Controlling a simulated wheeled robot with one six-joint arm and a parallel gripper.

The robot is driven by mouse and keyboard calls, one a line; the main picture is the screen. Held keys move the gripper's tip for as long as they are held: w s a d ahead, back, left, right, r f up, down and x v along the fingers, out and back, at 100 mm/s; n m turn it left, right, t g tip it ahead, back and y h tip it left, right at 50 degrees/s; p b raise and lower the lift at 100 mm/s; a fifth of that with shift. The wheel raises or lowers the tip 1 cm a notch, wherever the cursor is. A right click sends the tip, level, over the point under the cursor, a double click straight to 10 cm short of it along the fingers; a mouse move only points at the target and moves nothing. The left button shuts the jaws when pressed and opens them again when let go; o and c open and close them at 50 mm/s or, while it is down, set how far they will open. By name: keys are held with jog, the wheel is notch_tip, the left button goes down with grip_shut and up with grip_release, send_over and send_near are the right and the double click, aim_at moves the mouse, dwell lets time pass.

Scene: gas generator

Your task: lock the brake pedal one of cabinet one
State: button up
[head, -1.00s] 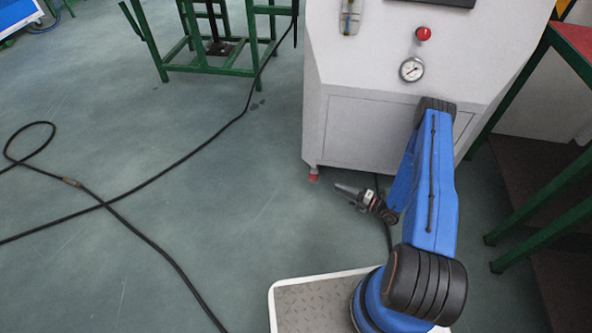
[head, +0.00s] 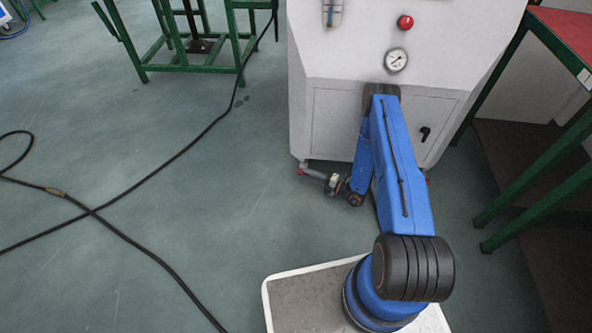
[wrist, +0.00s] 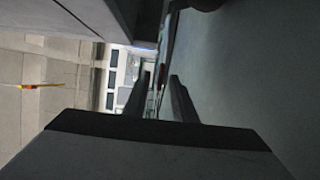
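The light grey cabinet (head: 328,120) stands ahead of me, with a gauge and a red button on its upper front. A small red spot shows beyond the gap; I cannot tell whether the fingers touch the pedal.
A green-legged table (head: 565,40) with a red top is at the right. A green frame (head: 190,66) stands at the back left. A black cable (head: 150,178) crosses the open floor at left.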

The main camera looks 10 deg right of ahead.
jog(key=shift+x, duration=3.6)
